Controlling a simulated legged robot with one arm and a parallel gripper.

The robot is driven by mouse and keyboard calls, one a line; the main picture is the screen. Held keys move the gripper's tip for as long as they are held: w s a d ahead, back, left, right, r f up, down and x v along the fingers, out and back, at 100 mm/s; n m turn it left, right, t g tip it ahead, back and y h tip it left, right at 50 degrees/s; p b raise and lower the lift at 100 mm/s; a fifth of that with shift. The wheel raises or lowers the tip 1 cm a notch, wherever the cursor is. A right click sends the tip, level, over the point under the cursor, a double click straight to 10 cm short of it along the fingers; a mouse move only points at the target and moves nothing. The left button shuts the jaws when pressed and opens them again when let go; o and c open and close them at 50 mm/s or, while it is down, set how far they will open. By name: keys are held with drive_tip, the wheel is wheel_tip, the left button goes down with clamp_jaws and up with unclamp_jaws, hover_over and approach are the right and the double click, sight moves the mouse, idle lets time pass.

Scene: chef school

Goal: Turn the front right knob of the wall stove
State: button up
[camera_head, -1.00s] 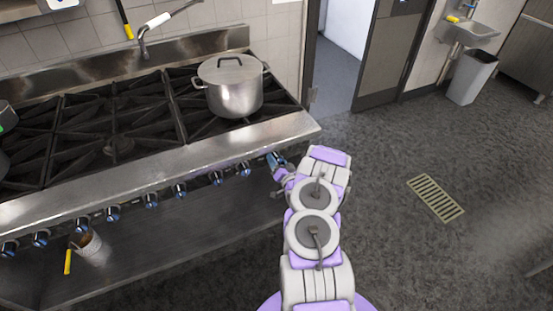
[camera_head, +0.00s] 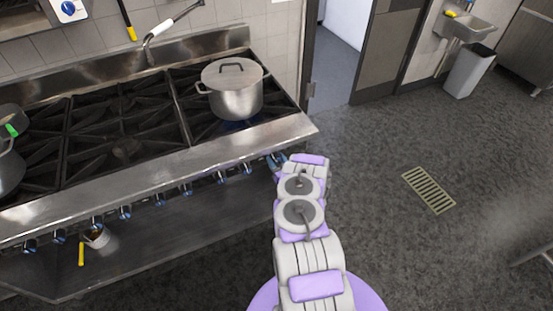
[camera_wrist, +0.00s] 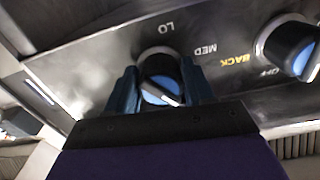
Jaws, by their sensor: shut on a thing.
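The wall stove (camera_head: 165,163) has a steel front edge with a row of black-and-blue knobs below it. My gripper (camera_head: 277,160) is at the right end of that row. In the wrist view, my gripper (camera_wrist: 160,88) has one finger on each side of the front right knob (camera_wrist: 160,72) and is shut on it. The knob's white pointer line is tilted, and LO and MED are printed near it. In the head view my gripper hides this knob. A steel pot (camera_head: 236,92) stands on the right burner, with a blue glow under it.
Another knob (camera_wrist: 291,48), with OFF and BACK printed near it, is close to the right finger in the wrist view. A small container (camera_head: 97,237) with a yellow handle is below the stove's left part. The floor (camera_head: 375,220) on the right is largely clear.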

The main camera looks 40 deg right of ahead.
drive_tip(key=shift+s+f, duration=0.15)
drive_tip(key=shift+f, duration=0.1)
drive_tip(key=o, duration=1)
drive_tip(key=shift+d+r, duration=0.1)
drive_tip(key=p+v, duration=0.4)
drive_tip(key=v, duration=1.3)
drive_tip(key=shift+p, duration=0.4)
